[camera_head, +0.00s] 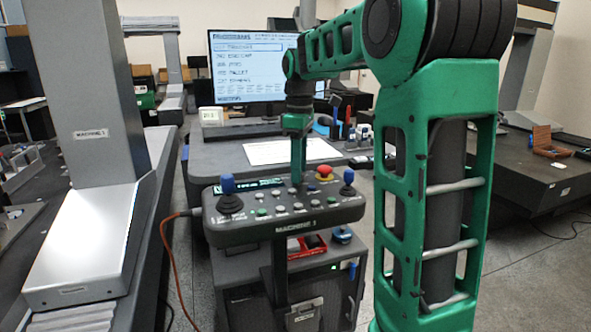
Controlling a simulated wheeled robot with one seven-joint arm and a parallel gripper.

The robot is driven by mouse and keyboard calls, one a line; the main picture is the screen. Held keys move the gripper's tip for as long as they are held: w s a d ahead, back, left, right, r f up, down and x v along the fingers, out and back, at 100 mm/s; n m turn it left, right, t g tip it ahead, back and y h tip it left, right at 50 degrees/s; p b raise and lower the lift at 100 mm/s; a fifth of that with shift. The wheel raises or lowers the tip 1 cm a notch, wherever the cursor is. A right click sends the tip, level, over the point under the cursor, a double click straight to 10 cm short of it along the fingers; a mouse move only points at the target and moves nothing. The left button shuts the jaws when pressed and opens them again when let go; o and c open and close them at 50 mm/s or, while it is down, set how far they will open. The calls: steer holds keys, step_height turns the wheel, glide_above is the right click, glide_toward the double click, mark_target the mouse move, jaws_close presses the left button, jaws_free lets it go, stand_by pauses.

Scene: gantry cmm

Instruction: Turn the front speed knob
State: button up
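The control panel (325,215), labelled MACHINE 1, stands on a post in front of the desk. It carries two blue-topped joysticks, left (229,192) and right (348,181), a red emergency button (324,172), a small display and several small round buttons. I cannot tell which small control is the front speed knob; it may be behind my gripper. My gripper (296,180) points down over the back middle of the panel, between the display and the red button. Its fingers look narrow and seen edge-on, so their opening and any contact are unclear.
A monitor (266,66) and a white paper sheet (281,151) are on the desk behind the panel. A large grey machine column (97,130) stands at the left. An orange cable (172,262) runs from the panel's left side. My green arm covers the right middle.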

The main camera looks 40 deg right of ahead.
jaws_close()
steer(key=shift+m, duration=0.4)
steer(key=m, duration=0.3)
steer(key=shift+d+r+m, duration=0.1)
steer(key=shift+m, duration=0.3)
steer(key=m, duration=0.5)
steer(key=shift+o, duration=1.5)
jaws_free()
